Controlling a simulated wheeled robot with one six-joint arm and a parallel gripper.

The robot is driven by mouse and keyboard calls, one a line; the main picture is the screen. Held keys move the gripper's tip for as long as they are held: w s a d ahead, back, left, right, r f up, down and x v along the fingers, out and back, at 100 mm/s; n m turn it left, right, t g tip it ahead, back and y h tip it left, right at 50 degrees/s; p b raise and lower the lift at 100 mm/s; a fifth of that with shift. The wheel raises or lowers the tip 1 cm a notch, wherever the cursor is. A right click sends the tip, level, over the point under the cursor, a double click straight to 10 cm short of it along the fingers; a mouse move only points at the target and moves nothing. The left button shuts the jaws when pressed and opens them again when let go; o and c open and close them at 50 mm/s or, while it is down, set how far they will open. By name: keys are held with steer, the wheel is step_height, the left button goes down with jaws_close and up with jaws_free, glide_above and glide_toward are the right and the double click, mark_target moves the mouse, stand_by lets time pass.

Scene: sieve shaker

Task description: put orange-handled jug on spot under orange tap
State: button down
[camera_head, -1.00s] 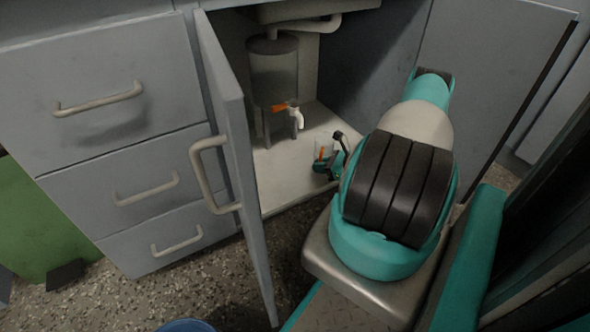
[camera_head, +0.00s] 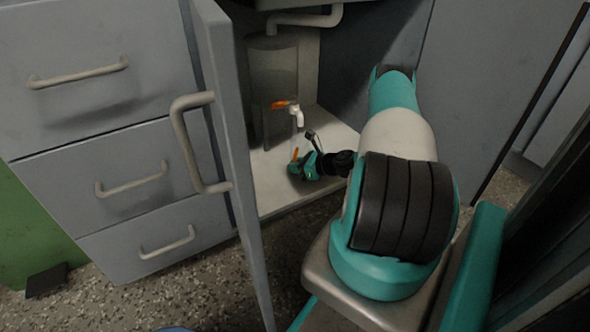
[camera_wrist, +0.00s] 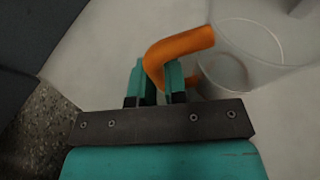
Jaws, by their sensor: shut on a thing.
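My gripper (camera_wrist: 158,82) is shut on the orange handle (camera_wrist: 180,46) of a clear jug (camera_wrist: 262,50). In the head view my gripper (camera_head: 300,168) is inside the open cabinet, and the jug shows mainly as its orange handle (camera_head: 295,154). The jug is in front of and below the spout. I cannot tell whether it touches the cabinet floor. The spot under the tap is not clearly visible.
The open cabinet door (camera_head: 222,110) stands to the left of my gripper. Grey drawers (camera_head: 110,130) are beyond it. A pipe (camera_head: 310,20) runs above the tank. The pale cabinet floor (camera_head: 280,195) is bare in front.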

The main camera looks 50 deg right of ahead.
steer(key=shift+f, duration=0.1)
steer(key=c, duration=1.2)
jaws_free()
steer(key=shift+o, duration=0.2)
steer(key=shift+r, duration=0.3)
steer(key=p+v, duration=0.5)
steer(key=v, duration=0.6)
steer(key=shift+s+p, duration=0.35)
steer(key=shift+s, duration=0.05)
steer(key=shift+d+r, duration=0.1)
steer(key=shift+r, duration=0.05)
